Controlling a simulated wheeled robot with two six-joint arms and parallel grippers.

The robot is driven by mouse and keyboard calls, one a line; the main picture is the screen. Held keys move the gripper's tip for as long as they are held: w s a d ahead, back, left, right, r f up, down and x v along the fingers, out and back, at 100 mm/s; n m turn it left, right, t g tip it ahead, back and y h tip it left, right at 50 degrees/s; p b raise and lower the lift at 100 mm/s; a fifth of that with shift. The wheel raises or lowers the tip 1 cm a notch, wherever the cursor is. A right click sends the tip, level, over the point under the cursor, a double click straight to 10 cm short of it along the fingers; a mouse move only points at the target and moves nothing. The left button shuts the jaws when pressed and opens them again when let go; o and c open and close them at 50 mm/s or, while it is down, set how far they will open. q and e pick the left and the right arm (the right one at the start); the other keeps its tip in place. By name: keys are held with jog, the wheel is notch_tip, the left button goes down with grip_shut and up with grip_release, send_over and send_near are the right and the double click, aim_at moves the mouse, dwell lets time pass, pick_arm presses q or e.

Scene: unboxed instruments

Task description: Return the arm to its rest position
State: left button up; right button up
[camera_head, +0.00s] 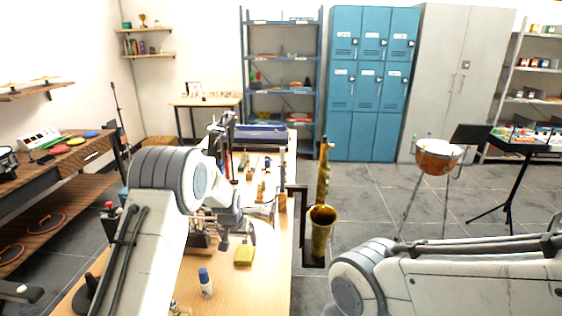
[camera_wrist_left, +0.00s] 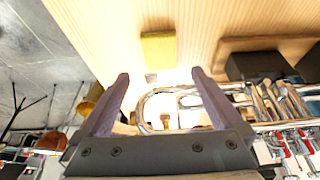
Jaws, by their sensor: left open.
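My left arm reaches in from the left in the head view, bent over the wooden workbench (camera_head: 262,285). My left gripper (camera_head: 238,234) is above the bench, just behind a yellow block (camera_head: 244,256). In the left wrist view the two fingers (camera_wrist_left: 160,76) are spread apart with nothing held between them. The yellow block (camera_wrist_left: 158,50) lies on the bench beyond the fingertips. A shiny curved metal tube (camera_wrist_left: 150,112) shows below, between the fingers. My right arm lies across the lower right of the head view; its gripper is out of view.
A white bottle with a blue cap (camera_head: 205,282) stands on the bench near the front. A brass saxophone (camera_head: 321,228) stands at the bench's right edge. A copper drum (camera_head: 437,156) on legs and a black music stand (camera_head: 508,180) are further right on open floor.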

aim_at(244, 254)
pick_arm(q)
jog(key=x, duration=0.9)
jog(key=shift+w+f+p, duration=0.1)
jog(key=shift+f+p, duration=0.3)
jog(key=shift+r+b, duration=0.35)
jog(key=shift+r, duration=0.5)
jog(key=shift+s+r, duration=0.1)
jog(key=shift+s, duration=0.35)
jog(key=shift+w, duration=0.15)
